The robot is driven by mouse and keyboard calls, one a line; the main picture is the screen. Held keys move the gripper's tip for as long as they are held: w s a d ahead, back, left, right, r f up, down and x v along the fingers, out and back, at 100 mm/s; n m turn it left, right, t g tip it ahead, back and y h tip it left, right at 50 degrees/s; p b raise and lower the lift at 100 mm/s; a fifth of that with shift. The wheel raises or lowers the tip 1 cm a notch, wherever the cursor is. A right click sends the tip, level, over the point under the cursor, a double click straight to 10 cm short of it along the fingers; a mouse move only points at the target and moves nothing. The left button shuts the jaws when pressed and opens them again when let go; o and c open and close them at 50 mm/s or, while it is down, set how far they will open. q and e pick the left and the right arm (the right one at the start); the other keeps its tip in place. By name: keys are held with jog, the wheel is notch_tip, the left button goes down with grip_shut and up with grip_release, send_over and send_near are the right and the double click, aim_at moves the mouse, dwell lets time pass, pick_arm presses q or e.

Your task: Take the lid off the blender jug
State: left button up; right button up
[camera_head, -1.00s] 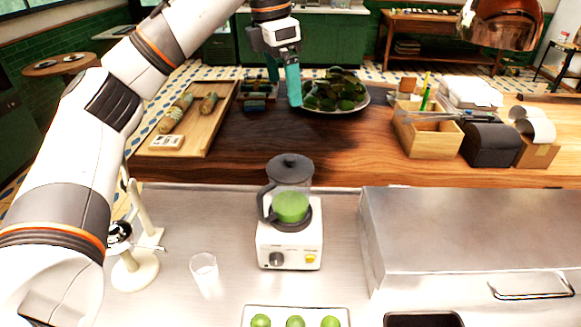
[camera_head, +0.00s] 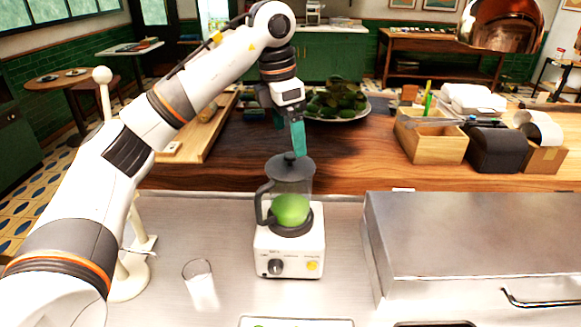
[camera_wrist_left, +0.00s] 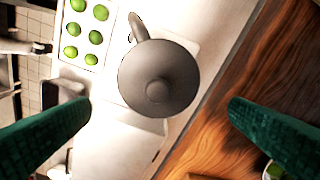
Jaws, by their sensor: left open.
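The blender jug (camera_head: 296,186) is clear with a dark handle and stands upright on a white base (camera_head: 289,252). A green round thing shows inside it. The dark grey lid (camera_head: 289,168) with its round knob sits on top of the jug; in the left wrist view the lid (camera_wrist_left: 150,68) is seen from above, lying between the two fingers. My left gripper (camera_head: 288,140) is open and empty, its teal fingers pointing down just above and behind the lid. The gap between its fingers also shows in the left wrist view (camera_wrist_left: 160,106). My right gripper is not in view.
A glass (camera_head: 200,285) stands left of the blender. A large metal box with a handle (camera_head: 470,235) stands to the right. A tray of green fruit (camera_wrist_left: 66,50) is in front. Behind are a plate of green produce (camera_head: 338,100) and a wooden box (camera_head: 430,140).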

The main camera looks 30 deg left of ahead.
aim_at(290, 154)
pick_arm(q)
jog(key=f+p, duration=0.1)
jog(key=f, duration=0.1)
jog(key=f+p, duration=0.1)
jog(key=f, duration=0.2)
jog(key=shift+d+f, duration=0.2)
jog(key=shift+f, duration=0.05)
jog(key=shift+w+f, duration=0.1)
jog(key=shift+f, duration=0.2)
jog(key=c, duration=0.6)
